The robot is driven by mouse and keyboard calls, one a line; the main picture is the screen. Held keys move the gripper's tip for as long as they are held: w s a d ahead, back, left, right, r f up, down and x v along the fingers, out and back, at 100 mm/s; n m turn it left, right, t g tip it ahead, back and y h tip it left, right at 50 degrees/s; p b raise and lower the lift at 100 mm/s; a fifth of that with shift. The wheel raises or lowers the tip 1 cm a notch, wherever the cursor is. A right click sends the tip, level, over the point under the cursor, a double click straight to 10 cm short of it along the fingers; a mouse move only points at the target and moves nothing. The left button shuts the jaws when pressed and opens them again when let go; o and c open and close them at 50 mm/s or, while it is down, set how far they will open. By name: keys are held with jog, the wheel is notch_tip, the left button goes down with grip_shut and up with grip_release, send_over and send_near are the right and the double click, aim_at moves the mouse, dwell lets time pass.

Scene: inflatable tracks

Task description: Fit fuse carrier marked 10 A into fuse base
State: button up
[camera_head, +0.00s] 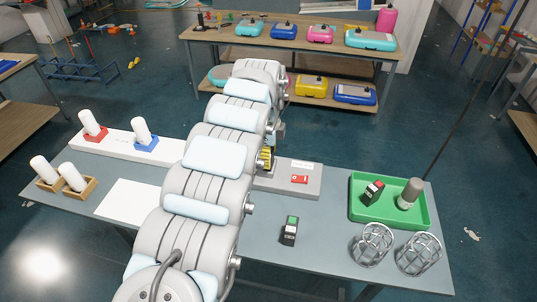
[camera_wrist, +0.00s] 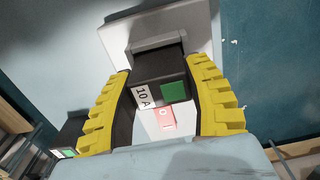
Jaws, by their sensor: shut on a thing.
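My gripper (camera_wrist: 161,82) has its two yellow fingers closed on a black fuse carrier (camera_wrist: 150,72) with a green square and a white label reading 10 A. The carrier is in front of a grey block (camera_wrist: 160,42), apparently the fuse base, on a pale plinth (camera_wrist: 205,25). I cannot tell whether the carrier is seated in it or only close. In the head view my arm hides most of this. Only yellow finger parts of my gripper (camera_head: 266,158) show at the left end of the grey plinth (camera_head: 285,186).
A red part (camera_head: 300,180) sits on the plinth. Another black carrier with a green top (camera_head: 289,230) stands on the table. The green tray (camera_head: 355,212) holds a red-topped black carrier (camera_head: 373,191) and a grey cylinder (camera_head: 410,193). Two wire cages (camera_head: 373,244) stand in front.

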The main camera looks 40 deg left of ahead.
jog(key=shift+f, duration=0.1)
jog(key=o, duration=1.1)
notch_tip(320, 180, up, 9)
jog(key=shift+w+r+b, duration=0.1)
jog(key=shift+r+b, duration=0.05)
jog(key=shift+b, duration=1.1)
jog(key=shift+r+p, duration=0.8)
jog(key=shift+r, duration=0.7)
jog(key=shift+a, duration=0.1)
